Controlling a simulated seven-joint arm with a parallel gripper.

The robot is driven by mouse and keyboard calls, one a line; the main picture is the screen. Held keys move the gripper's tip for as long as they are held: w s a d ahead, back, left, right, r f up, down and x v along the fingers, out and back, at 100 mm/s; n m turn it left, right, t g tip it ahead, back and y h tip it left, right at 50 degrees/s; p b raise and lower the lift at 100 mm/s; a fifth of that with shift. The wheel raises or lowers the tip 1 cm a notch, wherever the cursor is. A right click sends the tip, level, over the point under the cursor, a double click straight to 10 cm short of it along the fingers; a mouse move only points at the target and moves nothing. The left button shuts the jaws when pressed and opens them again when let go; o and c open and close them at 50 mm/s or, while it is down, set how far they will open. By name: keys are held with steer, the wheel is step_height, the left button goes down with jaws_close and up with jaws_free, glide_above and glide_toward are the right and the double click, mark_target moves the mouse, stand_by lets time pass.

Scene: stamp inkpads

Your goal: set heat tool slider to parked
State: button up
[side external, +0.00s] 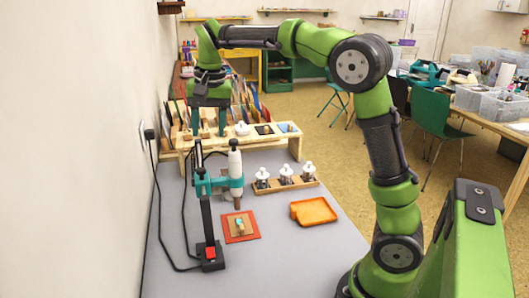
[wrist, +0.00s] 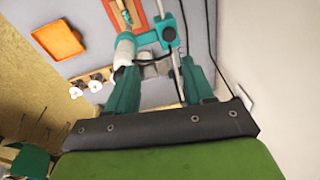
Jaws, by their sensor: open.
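The heat tool (side external: 236,163) is a white cylinder with a dark nozzle pointing down, held in a teal slider bracket (side external: 219,185). The bracket sits on a dark upright post (side external: 206,218) with a red switch (side external: 210,253) at its base. In the wrist view the white heat tool (wrist: 125,48) and teal bracket (wrist: 167,34) show beyond the fingers. My gripper (side external: 208,133) has teal fingers pointing down, apart and empty, above and behind the stand, over the wooden rack. In the wrist view the gripper (wrist: 160,72) also looks open. Contact with the stand is not visible.
An orange tray (side external: 314,211) and a red-bordered mat (side external: 241,227) with a small block lie in front. A wooden holder (side external: 286,186) carries white-topped bottles. Behind stands a wooden rack (side external: 262,142). Black cables run along the left wall. The grey tabletop (side external: 290,265) is clear at front.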

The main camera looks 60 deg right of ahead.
steer(key=s+a+f+n+t+y, duration=0.1)
steer(key=s+a+f+n, duration=0.1)
steer(key=s, duration=0.5)
steer(key=s+a+f+n+t, duration=0.1)
steer(key=s+a+n+t, duration=0.1)
steer(key=s, duration=0.5)
steer(key=shift+a+f+n+y, duration=0.4)
steer(key=shift+a+n, duration=0.3)
steer(key=shift+a, duration=0.35)
step_height(320, 180, up, 10)
steer(key=m+g+h, duration=0.2)
steer(key=m+g, duration=0.3)
steer(key=m, duration=0.8)
glide_above(201, 169)
step_height(201, 169, down, 17)
steer(key=shift+w, duration=0.1)
